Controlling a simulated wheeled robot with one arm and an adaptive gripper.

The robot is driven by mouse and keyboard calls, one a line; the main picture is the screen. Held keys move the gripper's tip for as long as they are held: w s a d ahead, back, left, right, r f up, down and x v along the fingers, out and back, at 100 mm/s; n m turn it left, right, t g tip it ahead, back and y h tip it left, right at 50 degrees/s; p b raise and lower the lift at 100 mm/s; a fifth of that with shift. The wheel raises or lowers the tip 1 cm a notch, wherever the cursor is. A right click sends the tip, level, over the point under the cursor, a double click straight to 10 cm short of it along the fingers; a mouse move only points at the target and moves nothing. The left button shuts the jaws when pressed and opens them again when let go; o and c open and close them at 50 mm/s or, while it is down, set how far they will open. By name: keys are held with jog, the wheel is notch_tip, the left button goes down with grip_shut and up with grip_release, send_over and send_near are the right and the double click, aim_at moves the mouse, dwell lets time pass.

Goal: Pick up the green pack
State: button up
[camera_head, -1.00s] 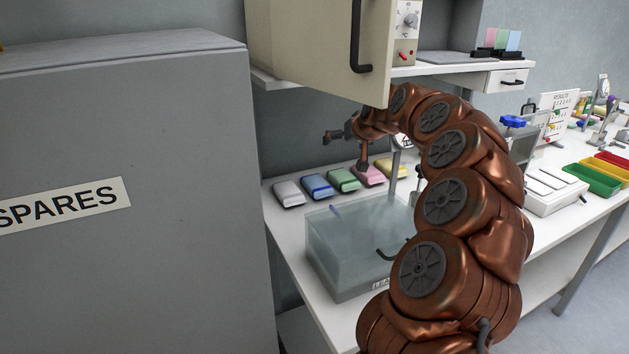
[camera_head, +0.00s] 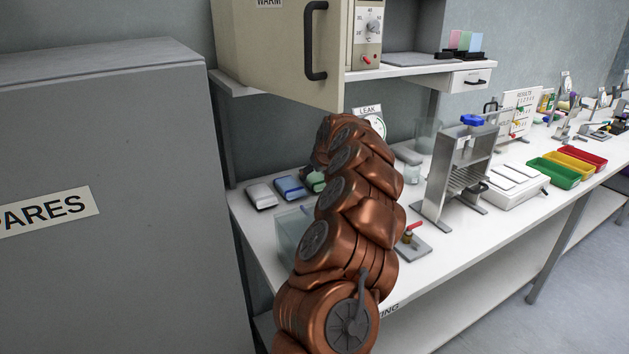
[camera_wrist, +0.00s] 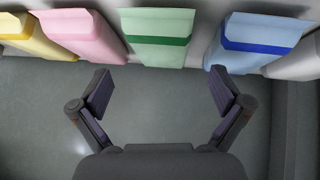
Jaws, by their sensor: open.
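The green pack (camera_wrist: 157,38) is light green with a dark green band. It lies in a row of packs in the wrist view, at the top centre. My gripper (camera_wrist: 165,92) is open and empty, its two fingers apart, with the green pack lying just beyond the fingertips and in line with the gap between them. In the head view only part of the green pack (camera_head: 315,181) shows beside my arm. My gripper is hidden behind my arm there.
The blue pack (camera_wrist: 256,40) and a white pack lie right of the green one in the wrist view; the pink pack (camera_wrist: 80,35) and yellow pack (camera_wrist: 35,38) lie left. In the head view, a clear box (camera_head: 290,235) stands in front of the row. A cabinet door (camera_head: 280,50) hangs above.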

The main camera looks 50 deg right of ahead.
aim_at(315, 176)
jog(key=shift+p+x, duration=0.3)
jog(key=shift+x, duration=1.95)
jog(key=shift+w, duration=0.15)
jog(key=c, duration=1.2)
jog(key=shift+c, duration=0.2)
